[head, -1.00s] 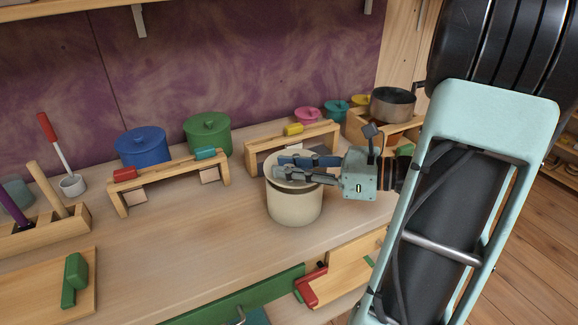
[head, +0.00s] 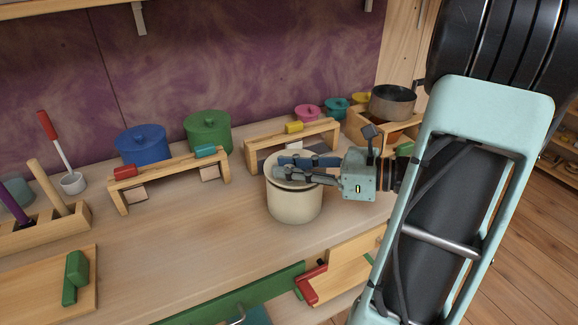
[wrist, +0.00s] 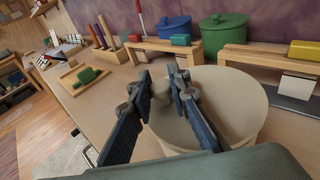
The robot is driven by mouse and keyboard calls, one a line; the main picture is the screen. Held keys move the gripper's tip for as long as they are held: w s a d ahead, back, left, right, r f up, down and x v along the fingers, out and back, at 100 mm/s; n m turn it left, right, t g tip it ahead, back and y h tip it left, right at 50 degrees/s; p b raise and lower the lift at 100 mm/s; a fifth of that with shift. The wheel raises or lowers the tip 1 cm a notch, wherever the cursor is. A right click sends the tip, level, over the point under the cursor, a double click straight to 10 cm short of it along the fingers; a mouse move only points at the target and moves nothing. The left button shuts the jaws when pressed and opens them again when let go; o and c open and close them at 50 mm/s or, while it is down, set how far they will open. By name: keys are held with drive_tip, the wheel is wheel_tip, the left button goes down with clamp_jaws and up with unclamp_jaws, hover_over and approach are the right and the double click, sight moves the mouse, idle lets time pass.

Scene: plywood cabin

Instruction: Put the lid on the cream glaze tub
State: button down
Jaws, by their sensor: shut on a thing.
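The cream glaze tub (head: 294,206) stands upright on the workbench. My gripper (head: 284,169) reaches in from the right, low over the lid. In the wrist view my gripper (wrist: 163,88) is shut on the lid's knob, which is partly hidden between the fingers.
Wooden racks (head: 168,178) and (head: 292,143) stand behind, with lidded blue (head: 142,146) and green (head: 208,134) tubs. A metal pot (head: 393,102) sits back right. A red-handled item (head: 310,287) lies at the front edge.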

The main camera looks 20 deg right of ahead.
drive_tip(key=shift+f, duration=0.65)
drive_tip(key=c, duration=1.7)
unclamp_jaws()
drive_tip(key=shift+c, duration=0.2)
drive_tip(key=shift+d, duration=0.1)
drive_tip(key=v, duration=1.2)
